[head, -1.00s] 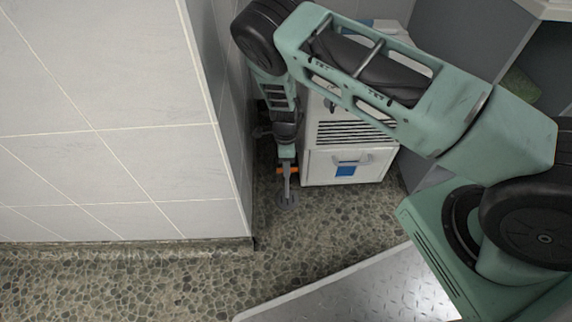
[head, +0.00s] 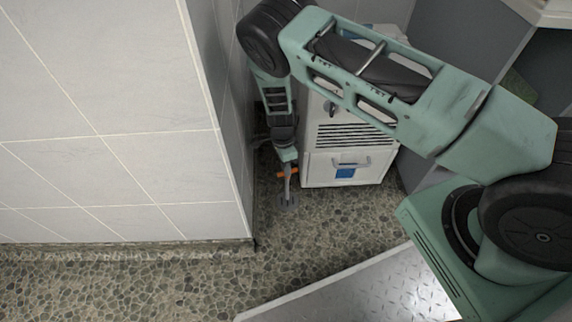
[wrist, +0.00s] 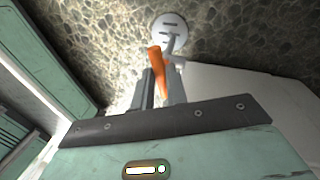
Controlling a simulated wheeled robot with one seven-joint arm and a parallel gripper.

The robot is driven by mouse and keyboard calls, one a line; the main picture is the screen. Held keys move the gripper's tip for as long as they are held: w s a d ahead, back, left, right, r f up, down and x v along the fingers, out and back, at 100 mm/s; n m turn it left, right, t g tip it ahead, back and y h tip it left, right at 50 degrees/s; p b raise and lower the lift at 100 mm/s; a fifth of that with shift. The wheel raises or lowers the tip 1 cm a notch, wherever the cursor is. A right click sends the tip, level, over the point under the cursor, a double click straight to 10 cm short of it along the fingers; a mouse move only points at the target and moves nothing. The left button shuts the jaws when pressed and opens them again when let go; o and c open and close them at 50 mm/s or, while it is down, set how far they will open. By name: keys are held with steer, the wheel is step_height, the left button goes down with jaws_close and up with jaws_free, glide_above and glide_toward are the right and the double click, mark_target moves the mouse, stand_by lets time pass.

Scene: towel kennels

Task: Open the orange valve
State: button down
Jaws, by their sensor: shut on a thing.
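The orange valve handle (head: 293,174) is low in the narrow gap between the tiled wall and the white cabinet. The handle is slanted in both views. Below it, a grey pipe stands on a round floor plate (wrist: 170,24). The middle of the handle is partly hidden by my gripper in the head view.
A white cabinet (head: 335,170) with a vent grille and a blue label stands close at the right. The tiled wall (head: 110,180) is close at the left. The pebbled floor (head: 160,285) in front is clear.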

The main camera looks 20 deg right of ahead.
steer(key=n+p, duration=0.1)
steer(key=n, duration=0.2)
steer(key=shift+s+r+n+h, duration=0.1)
steer(key=shift+n+h, duration=0.2)
steer(key=shift+n, duration=0.1)
steer(key=n+p, duration=0.1)
steer(key=n, duration=0.2)
steer(key=shift+a+n+h, duration=0.1)
steer(key=shift+n+h, duration=0.2)
steer(key=n+t+p, duration=0.1)
steer(key=n, duration=0.3)
steer(key=shift+s+h+p, duration=0.2)
steer(key=shift+h+p, duration=0.1)
steer(key=shift+p, duration=0.05)
steer(key=shift+n+t+p, duration=0.3)
steer(key=shift+n+p, duration=0.1)
steer(key=shift+n, duration=1.2)
steer(key=c, duration=1.4)
jaws_free()
step_height(320, 180, up, 12)
steer(key=a+p, duration=0.2)
steer(key=p, duration=0.1)
steer(key=shift+w+f+p, duration=0.2)
steer(key=shift+w+p, duration=0.1)
steer(key=shift+p, duration=0.1)
